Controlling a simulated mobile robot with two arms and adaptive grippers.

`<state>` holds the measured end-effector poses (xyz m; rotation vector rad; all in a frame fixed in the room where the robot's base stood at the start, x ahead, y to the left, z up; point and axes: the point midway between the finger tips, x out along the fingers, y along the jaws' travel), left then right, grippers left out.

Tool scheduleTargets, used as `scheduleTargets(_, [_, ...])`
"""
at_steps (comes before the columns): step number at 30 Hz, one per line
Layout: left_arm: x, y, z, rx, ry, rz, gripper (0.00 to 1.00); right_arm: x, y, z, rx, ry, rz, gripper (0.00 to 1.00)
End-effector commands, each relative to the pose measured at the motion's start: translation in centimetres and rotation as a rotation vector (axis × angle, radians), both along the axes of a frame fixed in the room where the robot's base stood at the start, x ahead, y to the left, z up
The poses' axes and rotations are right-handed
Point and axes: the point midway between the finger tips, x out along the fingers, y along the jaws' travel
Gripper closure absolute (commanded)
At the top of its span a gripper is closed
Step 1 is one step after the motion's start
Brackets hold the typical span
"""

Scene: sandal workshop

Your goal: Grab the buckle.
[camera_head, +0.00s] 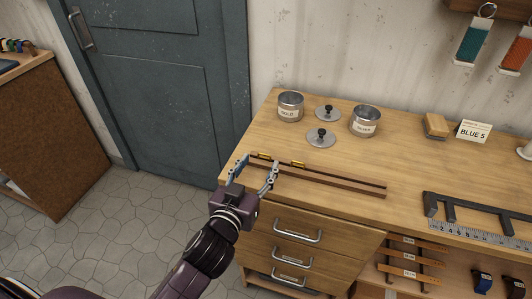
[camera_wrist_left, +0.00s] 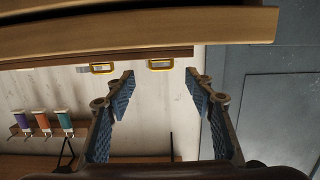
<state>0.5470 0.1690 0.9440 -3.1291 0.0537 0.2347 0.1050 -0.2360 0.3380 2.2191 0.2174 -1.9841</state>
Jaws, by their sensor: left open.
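Two gold-coloured buckles sit on a long dark wooden strip (camera_head: 345,183) at the bench's front edge. One buckle (camera_head: 264,156) is at the strip's left end and the other buckle (camera_head: 299,163) is a little to its right. My left gripper (camera_head: 257,165) is open and empty at the left end of the strip. In the left wrist view, one buckle (camera_wrist_left: 160,65) shows beyond the gap between the open fingertips (camera_wrist_left: 161,82), apart from both fingers. The second buckle (camera_wrist_left: 103,68) lies left of the fingers there. My right gripper is not in view.
A tin labelled GOLD (camera_head: 290,107) and another labelled tin (camera_head: 366,122) stand behind the strip, with two knobbed lids (camera_head: 320,138) near them. A dark metal frame (camera_head: 470,211) and a ruler (camera_head: 475,233) lie at the right. Drawers (camera_head: 297,236) are below the bench top.

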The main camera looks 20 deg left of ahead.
Motion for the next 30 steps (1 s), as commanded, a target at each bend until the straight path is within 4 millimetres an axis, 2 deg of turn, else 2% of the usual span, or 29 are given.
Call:
scheduleTargets(3, [1.2,0.0,-0.1,0.001,0.000,0.000,0.51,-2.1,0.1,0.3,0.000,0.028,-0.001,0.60])
scheduleTargets(7, [3.0,0.1,-0.3,0.002,0.000,0.001,0.51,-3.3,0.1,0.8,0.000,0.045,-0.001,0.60])
scheduleTargets(13, [5.3,0.0,-0.9,0.001,0.001,-0.001,0.51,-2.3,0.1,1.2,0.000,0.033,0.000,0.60])
scheduleTargets(18, [5.8,0.0,-1.1,0.000,0.001,-0.001,0.51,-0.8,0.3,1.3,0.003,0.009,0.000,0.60])
scheduleTargets(22, [5.7,0.0,-1.1,0.000,0.001,-0.001,0.51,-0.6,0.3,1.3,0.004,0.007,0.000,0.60])
scheduleTargets(30, [5.7,0.0,-1.1,0.000,0.001,-0.001,0.80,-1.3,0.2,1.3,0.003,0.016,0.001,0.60])
